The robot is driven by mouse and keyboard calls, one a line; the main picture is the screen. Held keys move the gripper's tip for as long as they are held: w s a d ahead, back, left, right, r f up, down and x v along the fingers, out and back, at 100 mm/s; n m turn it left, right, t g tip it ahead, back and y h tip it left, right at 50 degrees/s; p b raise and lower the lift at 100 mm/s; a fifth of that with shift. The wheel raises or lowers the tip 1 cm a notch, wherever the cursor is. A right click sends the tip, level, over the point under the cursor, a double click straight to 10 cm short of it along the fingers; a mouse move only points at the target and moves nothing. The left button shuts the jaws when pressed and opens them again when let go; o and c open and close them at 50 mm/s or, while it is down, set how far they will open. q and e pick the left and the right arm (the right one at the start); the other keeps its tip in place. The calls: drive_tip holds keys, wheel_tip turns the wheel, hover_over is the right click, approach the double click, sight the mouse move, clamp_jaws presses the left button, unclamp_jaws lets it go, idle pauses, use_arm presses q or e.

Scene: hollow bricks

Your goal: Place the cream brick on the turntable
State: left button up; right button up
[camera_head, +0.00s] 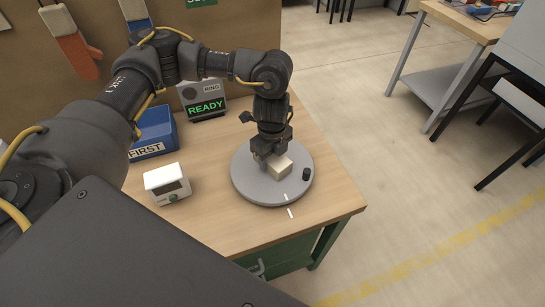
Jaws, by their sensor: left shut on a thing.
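The cream brick (280,168) is on or just above the grey round turntable (256,190), near its middle. I cannot tell whether its underside touches the disc. My left gripper (268,160) points down from above and is shut on the brick; its fingers hide the brick's left and far sides. A small black knob (306,174) stands at the turntable's right edge. White marks show on the disc's front rim and on the table beside it. My right gripper is not in view.
A blue bin (154,135) labelled FIRST, a white device (167,184) and a grey box with a green READY display (206,108) stand on the wooden table (225,225), left of and behind the turntable. The table's right edge is close to the turntable. Open floor lies beyond.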

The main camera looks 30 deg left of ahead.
use_arm(q)
drive_tip(key=shift+f, duration=0.15)
drive_tip(key=o, duration=1.3)
drive_tip(key=shift+o, duration=0.2)
wheel_tip(320, 180, up, 12)
drive_tip(key=shift+r+b, duration=0.2)
drive_tip(key=shift+b, duration=0.1)
